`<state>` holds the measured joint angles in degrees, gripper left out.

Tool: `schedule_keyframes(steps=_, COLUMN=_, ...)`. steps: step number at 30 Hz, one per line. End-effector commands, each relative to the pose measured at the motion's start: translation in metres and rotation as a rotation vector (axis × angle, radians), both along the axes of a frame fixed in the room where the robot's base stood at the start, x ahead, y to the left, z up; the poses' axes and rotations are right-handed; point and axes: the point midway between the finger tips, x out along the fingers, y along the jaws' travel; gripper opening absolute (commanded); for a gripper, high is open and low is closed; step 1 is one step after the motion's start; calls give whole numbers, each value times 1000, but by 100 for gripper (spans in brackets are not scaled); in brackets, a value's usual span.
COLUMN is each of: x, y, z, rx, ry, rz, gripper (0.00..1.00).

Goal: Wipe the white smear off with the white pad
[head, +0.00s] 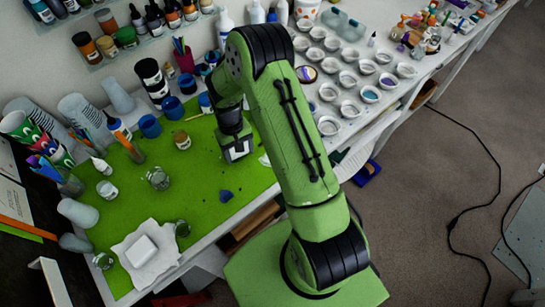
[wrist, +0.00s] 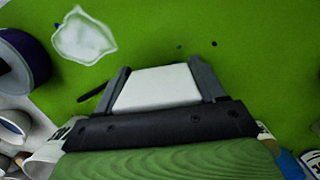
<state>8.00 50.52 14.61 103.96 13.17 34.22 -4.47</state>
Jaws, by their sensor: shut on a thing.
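My gripper (wrist: 160,78) is shut on the white pad (wrist: 158,88), which sits between its two grey fingers. The white smear (wrist: 83,37) is an irregular, glossy patch on the green mat (wrist: 250,60), up and left of the pad in the wrist view and apart from it there. In the head view my gripper (head: 237,152) is low over the right part of the green mat (head: 215,185). The pad is hard to make out there. A small white patch, likely the smear (head: 265,160), shows at the arm's edge, partly hidden by my arm.
A white block (head: 142,250) lies on a crumpled white sheet at the mat's near left. Cups, jars and a blue shard (head: 226,196) stand or lie around the mat. Several small white cups (head: 348,79) fill the table at right. The mat's middle is fairly clear.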

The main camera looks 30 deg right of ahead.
Motion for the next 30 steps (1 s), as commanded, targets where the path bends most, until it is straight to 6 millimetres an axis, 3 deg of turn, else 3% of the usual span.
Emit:
schedule_keyframes(steps=8, x=-4, y=-1, z=-3, rx=-2, ry=13, rz=-1, gripper=20)
schedule_keyframes(steps=30, x=-2, y=-4, z=20, rx=-1, ry=5, rz=-14, gripper=20)
